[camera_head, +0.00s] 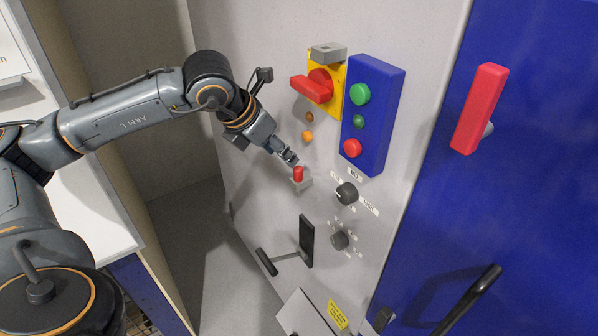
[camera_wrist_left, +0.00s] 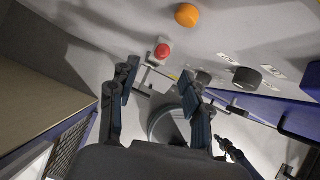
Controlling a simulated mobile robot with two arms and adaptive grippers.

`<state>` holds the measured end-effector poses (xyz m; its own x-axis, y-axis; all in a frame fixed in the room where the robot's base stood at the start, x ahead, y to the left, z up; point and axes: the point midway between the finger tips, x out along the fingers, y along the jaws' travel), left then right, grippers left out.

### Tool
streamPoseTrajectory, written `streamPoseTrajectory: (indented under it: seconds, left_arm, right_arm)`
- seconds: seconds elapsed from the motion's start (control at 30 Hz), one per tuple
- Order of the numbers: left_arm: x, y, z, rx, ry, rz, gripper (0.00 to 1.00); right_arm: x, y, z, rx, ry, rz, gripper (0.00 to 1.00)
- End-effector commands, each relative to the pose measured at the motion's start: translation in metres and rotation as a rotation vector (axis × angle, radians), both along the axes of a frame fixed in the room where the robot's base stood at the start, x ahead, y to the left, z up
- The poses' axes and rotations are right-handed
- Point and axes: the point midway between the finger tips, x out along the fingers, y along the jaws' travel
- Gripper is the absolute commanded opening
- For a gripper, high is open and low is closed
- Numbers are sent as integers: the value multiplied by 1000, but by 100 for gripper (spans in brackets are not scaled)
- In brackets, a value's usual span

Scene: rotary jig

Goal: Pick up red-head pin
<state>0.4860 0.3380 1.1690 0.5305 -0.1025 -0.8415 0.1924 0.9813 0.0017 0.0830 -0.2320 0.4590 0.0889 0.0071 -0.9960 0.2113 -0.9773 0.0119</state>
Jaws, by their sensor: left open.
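The red-head pin (camera_head: 298,173) stands in a small grey holder (camera_head: 305,184) on the front of the grey panel. In the left wrist view the pin's round red head (camera_wrist_left: 163,51) shows just beyond the gap between the fingertips. My left gripper (camera_head: 288,157) is just above and left of the pin in the head view. In the wrist view my left gripper (camera_wrist_left: 160,74) has its fingers apart with nothing between them. Whether a finger touches the pin cannot be told. The pin's shaft is hidden.
The panel carries an orange knob (camera_head: 307,136), a blue button box (camera_head: 372,115), a yellow-backed red switch (camera_head: 318,87) and black dials (camera_head: 346,193). A black lever (camera_head: 306,241) sits lower. A blue door with a red handle (camera_head: 480,108) is at right.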

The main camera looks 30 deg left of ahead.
Motion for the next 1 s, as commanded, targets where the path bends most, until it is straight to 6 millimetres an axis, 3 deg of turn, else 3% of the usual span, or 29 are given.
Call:
streamPoseTrajectory:
  seconds: [0.27,0.5,0.67,0.93,1.0]
  left_arm:
    - [16,-4,-25,-1,0,-2,48]
    - [29,-12,-47,-2,4,-5,48]
    - [39,-13,-66,-3,3,-2,48]
    - [41,-13,-70,-2,-1,-2,48]
    - [41,-13,-70,-2,-1,-2,36]
  right_arm:
    - [0,3,8,3,1,-1,0]
    - [2,-1,32,-1,-1,1,0]
    - [2,-4,36,-5,-2,3,0]
    - [3,-5,36,-7,-3,2,0]
    - [3,-5,36,-7,-3,2,0]
